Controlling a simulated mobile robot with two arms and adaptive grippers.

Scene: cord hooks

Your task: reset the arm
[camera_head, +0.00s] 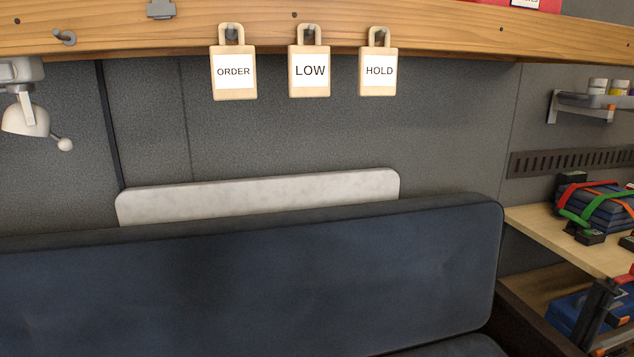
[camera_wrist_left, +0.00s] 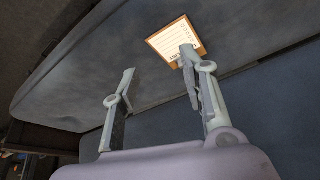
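My left gripper (camera_wrist_left: 158,64) shows in the left wrist view only. Its two pale grey fingers stand apart with nothing between them, so it is open and empty. A small orange-edged card (camera_wrist_left: 167,40) with printed lines lies beyond the right fingertip, which covers part of it. In the head view, three beige tags hang side by side from the wooden rail (camera_head: 480,36): the ORDER tag (camera_head: 233,89), the LOW tag (camera_head: 310,90) and the HOLD tag (camera_head: 378,89). Neither gripper is clearly seen in the head view, and my right gripper is not in view.
A blue cushioned seat back (camera_head: 250,285) fills the lower part, with a pale panel (camera_head: 260,197) behind it. A lamp (camera_head: 25,118) is at the left. Wooden shelves (camera_head: 560,236) at the right hold strapped blue cases. An empty hook (camera_head: 64,38) is on the rail.

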